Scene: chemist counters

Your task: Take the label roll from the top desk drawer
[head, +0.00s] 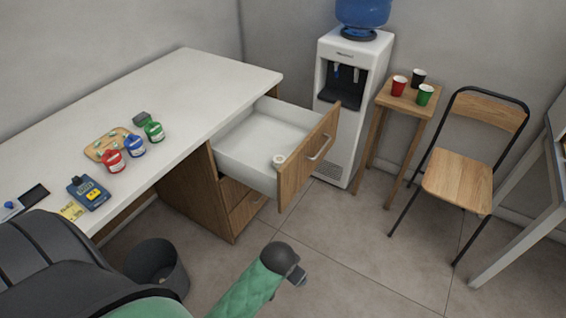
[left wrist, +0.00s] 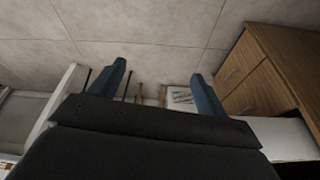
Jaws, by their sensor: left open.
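The top desk drawer (head: 303,160) is pulled open, with a wooden front and a pale inside. A small white label roll (head: 279,159) lies in it near the front panel. My left gripper (head: 299,278) is low in front of the drawer, over the floor and apart from it; the wrist hides most of it in the head view. In the left wrist view its two blue fingers (left wrist: 158,70) are spread with nothing between them. The roll is not discernible in that view. My right gripper is in neither view.
The white desk (head: 190,85) carries several coloured bottles and a blue device (head: 88,192). A dark bin (head: 157,268) and a dark chair (head: 45,265) stand in front. A water dispenser (head: 345,140), stool (head: 408,100) and wooden chair (head: 460,182) stand beyond. Floor between is clear.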

